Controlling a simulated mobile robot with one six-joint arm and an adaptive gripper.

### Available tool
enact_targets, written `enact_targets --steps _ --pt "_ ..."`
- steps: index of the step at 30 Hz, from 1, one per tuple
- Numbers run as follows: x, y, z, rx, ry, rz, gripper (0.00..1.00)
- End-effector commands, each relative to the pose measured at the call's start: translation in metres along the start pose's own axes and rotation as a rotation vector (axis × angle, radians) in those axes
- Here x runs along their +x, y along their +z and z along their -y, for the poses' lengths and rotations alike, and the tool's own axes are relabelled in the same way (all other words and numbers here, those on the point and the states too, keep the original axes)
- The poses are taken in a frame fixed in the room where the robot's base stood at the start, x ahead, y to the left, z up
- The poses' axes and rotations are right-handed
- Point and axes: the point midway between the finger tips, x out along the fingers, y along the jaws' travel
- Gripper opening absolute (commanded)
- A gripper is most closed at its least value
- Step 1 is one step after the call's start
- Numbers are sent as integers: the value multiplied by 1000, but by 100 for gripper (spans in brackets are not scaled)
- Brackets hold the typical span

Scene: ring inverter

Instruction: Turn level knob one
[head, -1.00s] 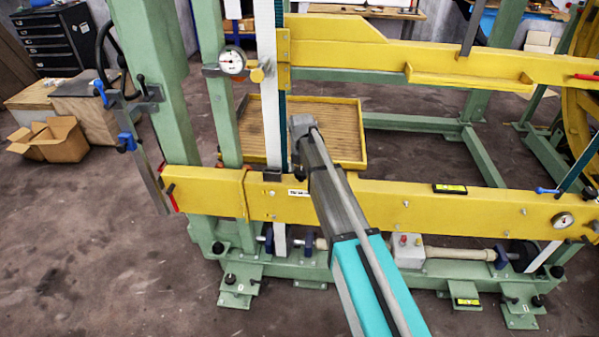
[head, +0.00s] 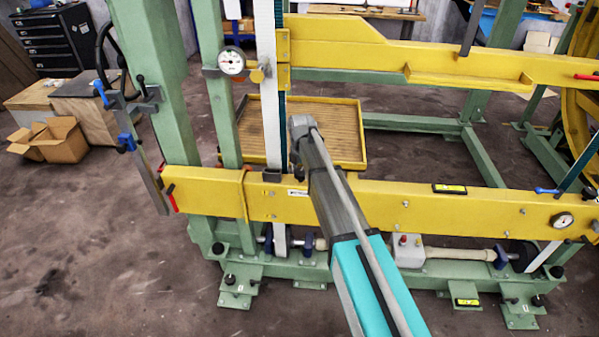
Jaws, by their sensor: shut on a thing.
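My arm reaches in from the bottom, over the lower yellow beam (head: 390,205), to a grey joint in front of the wooden tray. A small dark part of my arm shows just left of the upper link. My gripper's fingers are not visible; the arm and beam may hide them. I cannot tell which knob is level knob one. Black knobs (head: 229,279) stand on the green feet at the lower left. No contact with any knob is visible.
A yellow-rimmed tray (head: 345,102) lies behind the arm. An upper yellow beam (head: 350,52) and green posts (head: 160,90) frame the space. Spirit levels (head: 450,188) sit on the lower beam and a foot. Cardboard boxes (head: 60,138) stand at the left. The floor at the lower left is clear.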

Motion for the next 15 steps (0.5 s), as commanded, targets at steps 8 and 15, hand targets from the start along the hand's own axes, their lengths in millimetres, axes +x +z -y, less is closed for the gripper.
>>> enact_targets --steps 8,15 --pt "0 0 0 246 1 -1 20" --pt "0 0 0 474 0 -1 20"
